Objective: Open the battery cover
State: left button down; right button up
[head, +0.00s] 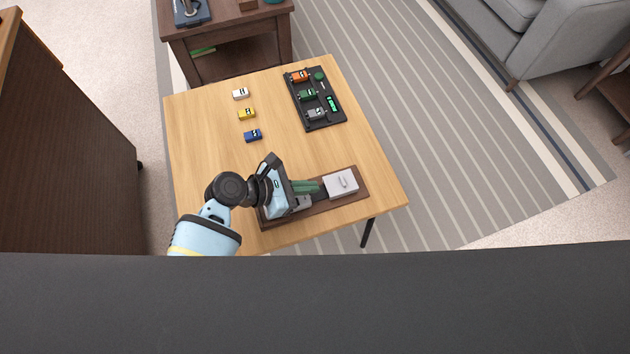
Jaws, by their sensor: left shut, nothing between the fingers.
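A dark wooden board (320,206) lies along the front edge of the wooden table. On its right half is a light grey block (341,184) with a small raised handle or tab on top. It looks like the battery cover, and I cannot tell whether it is open. My left gripper (316,187) is over the board's left part, its greenish fingers shut and pointing right, just left of the light grey block. I cannot tell whether they touch it. A grey part (303,203) shows partly beneath the gripper; the rest is hidden. My right gripper is not in view.
A white block (240,94), a yellow block (247,114) and a blue block (253,135) lie at the table's left. A black tray (326,123) at the back holds orange, green and grey blocks. The table's right-middle is clear. A dark side table (228,28) stands behind.

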pick_arm(q)
jog(key=p+v, duration=0.1)
jog(key=v, duration=0.6)
jog(key=shift+s+a+r, duration=0.15)
jog(key=shift+r, duration=0.1)
